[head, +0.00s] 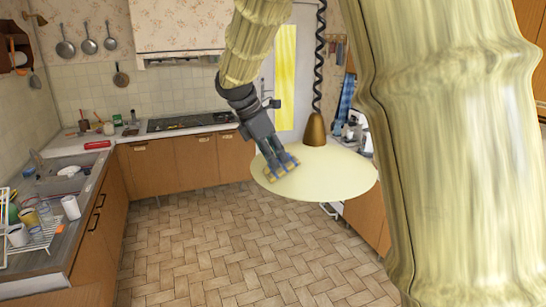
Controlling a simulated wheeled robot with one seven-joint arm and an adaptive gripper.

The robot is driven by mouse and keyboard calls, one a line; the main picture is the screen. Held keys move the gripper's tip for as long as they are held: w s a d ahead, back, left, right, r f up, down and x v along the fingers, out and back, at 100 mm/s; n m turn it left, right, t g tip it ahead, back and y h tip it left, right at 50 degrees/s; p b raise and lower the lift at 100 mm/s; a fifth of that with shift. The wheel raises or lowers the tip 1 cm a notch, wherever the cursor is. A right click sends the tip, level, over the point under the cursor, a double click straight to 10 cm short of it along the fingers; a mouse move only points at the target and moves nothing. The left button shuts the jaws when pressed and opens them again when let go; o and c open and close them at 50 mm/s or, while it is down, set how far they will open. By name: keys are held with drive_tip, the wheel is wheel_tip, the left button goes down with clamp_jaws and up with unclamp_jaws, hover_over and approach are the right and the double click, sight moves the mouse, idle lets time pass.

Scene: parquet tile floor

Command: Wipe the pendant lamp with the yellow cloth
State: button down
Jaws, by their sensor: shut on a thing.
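The pendant lamp (335,180) hangs in the middle of the head view. It has a wide cream shade, a brown cone cap (315,130) and a coiled dark cord. My gripper (278,166) is over the left part of the shade, pointing down. It is shut on a small, partly hidden cloth (281,172), with yellowish and blue-grey patches showing around the fingertips. The cloth appears to be at the shade's top surface; whether it presses on it is hard to tell.
A counter with a sink (72,168), cups and a white dish rack (40,236) runs along the left. A hob (190,121) is on the back counter. The parquet floor (220,245) is clear. My own arm covers much of the right side.

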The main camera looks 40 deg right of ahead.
drive_tip(key=shift+a+f, duration=0.15)
drive_tip(key=shift+w+a+f, duration=0.15)
drive_tip(key=shift+a+f, duration=0.1)
drive_tip(key=shift+a, duration=0.3)
drive_tip(key=shift+w+a+f, duration=0.1)
drive_tip(key=shift+a+f, duration=0.1)
drive_tip(key=shift+a, duration=0.35)
drive_tip(key=shift+d, duration=0.1)
drive_tip(key=shift+s+d+r, duration=0.15)
drive_tip(key=shift+d+r, duration=0.15)
drive_tip(key=shift+d, duration=0.3)
drive_tip(key=shift+s+d+r, duration=0.1)
drive_tip(key=shift+d+r, duration=0.15)
drive_tip(key=shift+d, duration=0.3)
drive_tip(key=shift+a, duration=0.1)
drive_tip(key=shift+w+a+f, duration=0.15)
drive_tip(key=shift+a+f, duration=0.15)
drive_tip(key=shift+a, duration=0.25)
drive_tip(key=shift+w+a+f, duration=0.1)
drive_tip(key=shift+a+f, duration=0.15)
drive_tip(key=shift+a, duration=0.3)
drive_tip(key=shift+d+r, duration=0.1)
drive_tip(key=shift+d, duration=0.05)
drive_tip(key=shift+s+d+r, duration=0.15)
drive_tip(key=shift+d+r, duration=0.1)
drive_tip(key=shift+d, duration=0.3)
drive_tip(key=shift+s+d+r, duration=0.1)
drive_tip(key=shift+d+r, duration=0.1)
drive_tip(key=shift+d, duration=0.3)
